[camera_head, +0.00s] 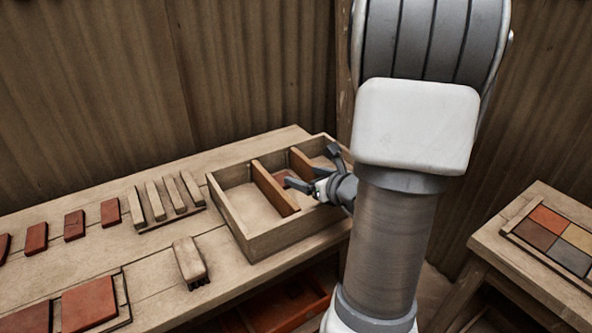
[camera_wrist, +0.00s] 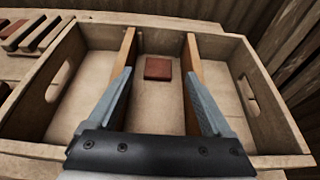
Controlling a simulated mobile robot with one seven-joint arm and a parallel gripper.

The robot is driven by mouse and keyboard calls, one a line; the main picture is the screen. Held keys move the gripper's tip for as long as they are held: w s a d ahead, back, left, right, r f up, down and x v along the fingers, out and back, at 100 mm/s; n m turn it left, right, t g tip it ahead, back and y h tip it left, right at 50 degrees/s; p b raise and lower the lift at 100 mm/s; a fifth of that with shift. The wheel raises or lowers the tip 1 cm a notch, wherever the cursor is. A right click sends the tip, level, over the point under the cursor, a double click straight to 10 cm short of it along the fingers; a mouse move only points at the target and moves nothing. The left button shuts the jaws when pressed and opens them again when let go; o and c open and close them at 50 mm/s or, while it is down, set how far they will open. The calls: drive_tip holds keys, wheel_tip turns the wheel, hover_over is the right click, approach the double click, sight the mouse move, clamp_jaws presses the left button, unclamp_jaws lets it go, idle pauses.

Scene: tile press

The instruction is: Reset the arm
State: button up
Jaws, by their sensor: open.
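My gripper (camera_head: 312,187) is open over the middle compartment of a wooden box (camera_head: 285,241) with two dividers. In the wrist view its two grey fingers (camera_wrist: 158,95) stand apart, close to the two dividers, with nothing between their tips. A red tile (camera_wrist: 158,68) lies in the middle compartment, toward its far wall and beyond the fingertips. It shows only partly in the head view, behind my gripper. The left compartment (camera_head: 252,205) looks empty.
The box stands on a wooden bench (camera_head: 160,262). Left of it are a slotted rack (camera_head: 165,205), a wooden block with prongs (camera_head: 189,262), and several red tiles (camera_head: 75,226). A side table (camera_head: 490,240) at right bears a tray of coloured tiles (camera_head: 553,239). A corrugated wall stands behind.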

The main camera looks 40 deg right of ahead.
drive_tip(key=shift+s+r, duration=0.2)
drive_tip(key=shift+s, duration=0.3)
